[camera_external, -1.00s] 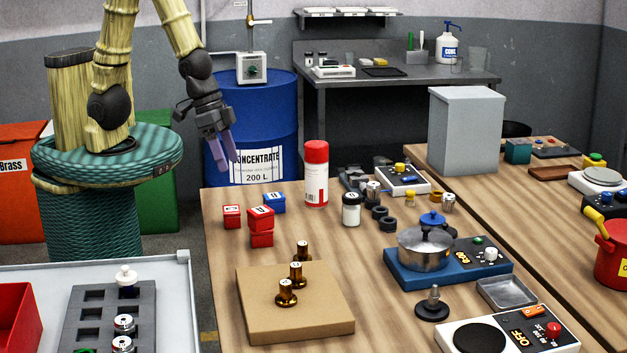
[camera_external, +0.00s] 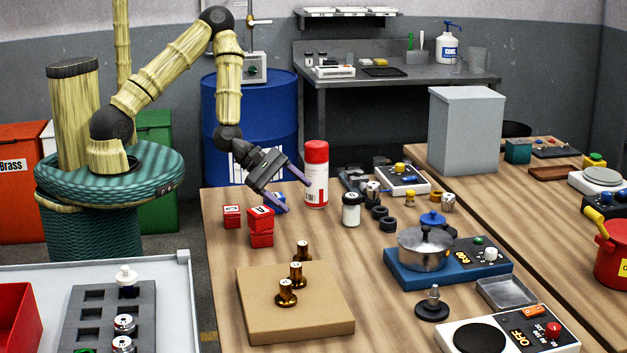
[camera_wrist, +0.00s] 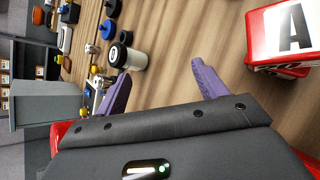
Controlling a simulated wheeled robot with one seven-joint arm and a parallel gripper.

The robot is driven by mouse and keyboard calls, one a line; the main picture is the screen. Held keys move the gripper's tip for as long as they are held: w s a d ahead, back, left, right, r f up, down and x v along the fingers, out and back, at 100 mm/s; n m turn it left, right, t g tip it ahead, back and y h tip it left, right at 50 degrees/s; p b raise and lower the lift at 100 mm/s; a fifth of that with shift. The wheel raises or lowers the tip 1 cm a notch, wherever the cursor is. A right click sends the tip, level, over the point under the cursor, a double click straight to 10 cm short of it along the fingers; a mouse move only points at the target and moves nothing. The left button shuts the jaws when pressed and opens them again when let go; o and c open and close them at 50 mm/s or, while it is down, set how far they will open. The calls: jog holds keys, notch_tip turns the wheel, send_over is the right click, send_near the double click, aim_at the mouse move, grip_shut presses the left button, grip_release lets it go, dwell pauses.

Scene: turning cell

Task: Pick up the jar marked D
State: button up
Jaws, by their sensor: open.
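A small white jar (camera_external: 351,214) with a dark lid stands upright on the wooden table, right of the red-capped can. It also shows in the wrist view (camera_wrist: 128,57), where a pale mark on its lid is too small to read surely. My gripper (camera_external: 298,197) is open and empty above the table, left of the jar and apart from it. In the wrist view its purple fingers (camera_wrist: 162,70) are spread, with the jar beyond the left finger.
A red-and-white can (camera_external: 316,180) stands close by my gripper. Stacked red blocks (camera_external: 262,239) and a blue block stand to the left; one red block (camera_wrist: 283,35) shows an A. Black rings (camera_external: 387,223) lie right of the jar. A cardboard slab (camera_external: 320,315) bears brass parts.

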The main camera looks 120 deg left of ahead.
aim_at(348, 196)
jog(key=a+r+n+y, duration=0.1)
jog(key=n, duration=0.2)
jog(key=s+a+r+n+t+y, duration=0.1)
jog(key=a+n, duration=0.1)
jog(key=n, duration=0.1)
jog(key=s+a+r+n+t+y, duration=0.1)
jog(key=n, duration=0.2)
jog(key=shift+a+n, duration=0.2)
jog(key=shift+n, duration=0.2)
jog(key=p+x, duration=0.2)
jog(key=x, duration=1)
jog(key=shift+w+f, duration=0.1)
jog(key=shift+w, duration=0.05)
jog(key=shift+w+a+p, duration=0.15)
jog(key=shift+w+p, duration=0.4)
jog(key=shift+p, duration=0.1)
jog(key=p+x, duration=0.1)
jog(key=x, duration=0.2)
jog(key=shift+w, duration=0.1)
jog(key=shift+w+a+f, duration=0.2)
jog(key=shift+w+f, duration=0.1)
jog(key=shift+w, duration=0.05)
